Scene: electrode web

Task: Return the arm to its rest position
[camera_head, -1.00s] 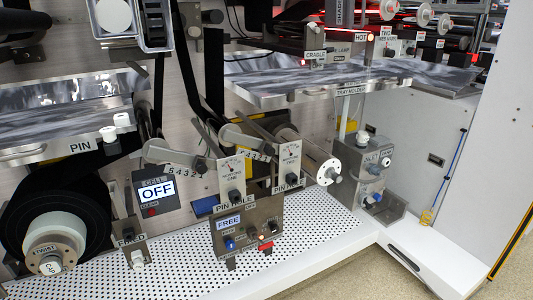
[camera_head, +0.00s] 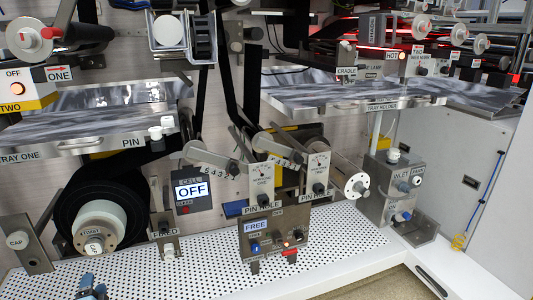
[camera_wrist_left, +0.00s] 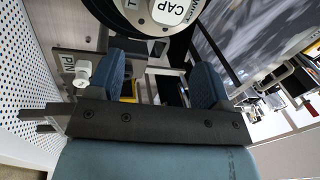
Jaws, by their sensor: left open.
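My left gripper (camera_head: 92,288) shows only in part at the bottom left edge of the head view, over the white perforated deck. In the left wrist view its two blue fingers (camera_wrist_left: 160,76) stand wide apart with nothing held between them. A white cap marked CAP (camera_wrist_left: 172,10) on a round hub shows beyond the fingers at the top of that view. The black reel with its pale TWIST hub (camera_head: 100,224) stands behind and above the gripper in the head view. My right gripper is not in view.
A bracket marked CAP (camera_head: 18,241) stands at the far left. The perforated deck (camera_head: 200,280) is clear at the front.

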